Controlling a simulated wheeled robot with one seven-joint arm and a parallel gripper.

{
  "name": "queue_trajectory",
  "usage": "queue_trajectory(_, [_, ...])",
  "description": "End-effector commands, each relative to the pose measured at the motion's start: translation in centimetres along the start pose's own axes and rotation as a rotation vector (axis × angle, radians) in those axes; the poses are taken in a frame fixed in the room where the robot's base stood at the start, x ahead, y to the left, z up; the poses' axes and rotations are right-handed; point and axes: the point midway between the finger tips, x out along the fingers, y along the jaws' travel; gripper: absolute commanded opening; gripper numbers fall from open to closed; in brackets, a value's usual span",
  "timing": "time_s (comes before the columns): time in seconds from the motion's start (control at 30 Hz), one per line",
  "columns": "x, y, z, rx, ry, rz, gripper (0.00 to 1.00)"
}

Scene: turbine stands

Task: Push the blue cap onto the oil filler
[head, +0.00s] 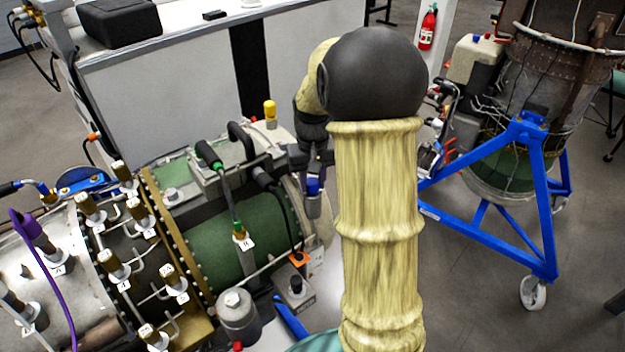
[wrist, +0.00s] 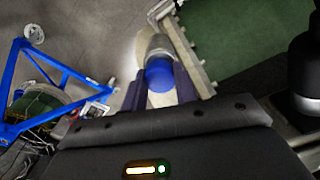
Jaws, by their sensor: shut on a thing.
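The blue cap (wrist: 159,74) is between the two dark fingers of my gripper (wrist: 160,88) in the wrist view, and the gripper is shut on it. It also shows as a small blue patch (head: 313,186) below my gripper (head: 314,172) in the head view. A grey metal cylinder, seemingly the oil filler (wrist: 158,46), lies directly beyond the cap and in line with it. It also shows under the cap in the head view (head: 314,206). I cannot tell whether the cap touches it or sits on it.
The green turbine casing (head: 245,240) with cables and fittings is left of my gripper. A yellow cap (head: 270,108) stands behind it. A blue wheeled stand (head: 530,150) is at the right. My forearm hides the middle of the head view.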

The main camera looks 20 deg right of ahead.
Motion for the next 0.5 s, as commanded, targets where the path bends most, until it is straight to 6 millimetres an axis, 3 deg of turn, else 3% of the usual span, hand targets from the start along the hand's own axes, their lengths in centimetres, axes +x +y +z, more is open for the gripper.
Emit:
queue_trajectory(0.03, [1.06,-0.07,0.60,0.000,-0.028,-0.002,0.00])
queue_trajectory(0.17, [1.09,-0.07,0.62,0.000,-0.028,-0.002,0.00])
queue_trajectory(0.2, [1.10,-0.07,0.62,-0.001,-0.028,-0.002,0.36])
queue_trajectory(0.3, [1.03,-0.07,0.58,-0.001,-0.026,-0.002,0.54])
queue_trajectory(0.5, [0.75,-0.05,0.44,0.000,-0.019,-0.001,0.54])
